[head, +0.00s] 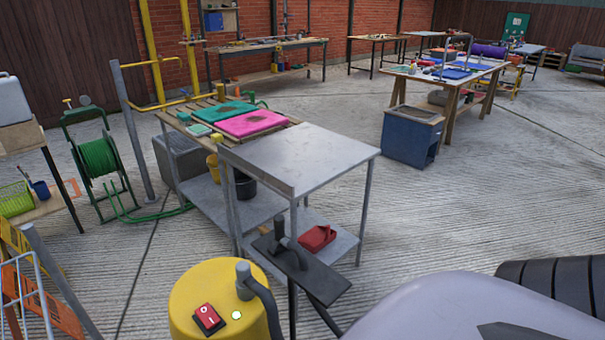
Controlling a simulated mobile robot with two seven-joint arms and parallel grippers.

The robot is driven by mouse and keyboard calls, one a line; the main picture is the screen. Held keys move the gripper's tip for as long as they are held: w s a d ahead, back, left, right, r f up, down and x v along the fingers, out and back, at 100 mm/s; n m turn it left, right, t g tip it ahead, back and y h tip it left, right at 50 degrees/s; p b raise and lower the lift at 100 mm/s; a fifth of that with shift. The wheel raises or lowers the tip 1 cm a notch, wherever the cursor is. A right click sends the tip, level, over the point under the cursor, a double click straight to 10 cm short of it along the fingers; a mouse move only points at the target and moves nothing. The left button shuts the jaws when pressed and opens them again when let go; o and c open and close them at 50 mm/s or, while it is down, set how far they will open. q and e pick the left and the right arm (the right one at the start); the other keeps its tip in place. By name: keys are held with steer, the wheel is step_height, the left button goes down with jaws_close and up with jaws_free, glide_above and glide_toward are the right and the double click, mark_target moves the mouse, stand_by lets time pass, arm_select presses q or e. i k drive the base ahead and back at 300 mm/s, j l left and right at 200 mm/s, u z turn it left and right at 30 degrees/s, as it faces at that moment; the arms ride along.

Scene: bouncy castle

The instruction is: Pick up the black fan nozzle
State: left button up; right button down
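A black flat piece with an upright stub (303,269) shows in the head view, in front of the metal table and right of a yellow drum. It looks like the fan nozzle, but I cannot be sure. A dark tube runs down from it, and what supports it is unclear. A large black ribbed piece (562,284) is cut off at the right edge; I cannot tell whether it belongs to a fan. Neither of my grippers is in view.
The yellow drum (195,292) with a red switch (208,319) stands at the bottom. The metal table (318,155) has a lower shelf with a red object (317,238). A green hose reel (98,158) stands left. Open concrete floor (440,215) lies right of the table.

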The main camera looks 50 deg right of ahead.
mark_target(278, 245)
steer(key=l+z, duration=0.2)
steer(key=z, duration=0.2)
steer(key=l+z, duration=0.15)
steer(key=z, duration=0.2)
steer(key=l+z, duration=0.2)
steer(key=z, duration=0.2)
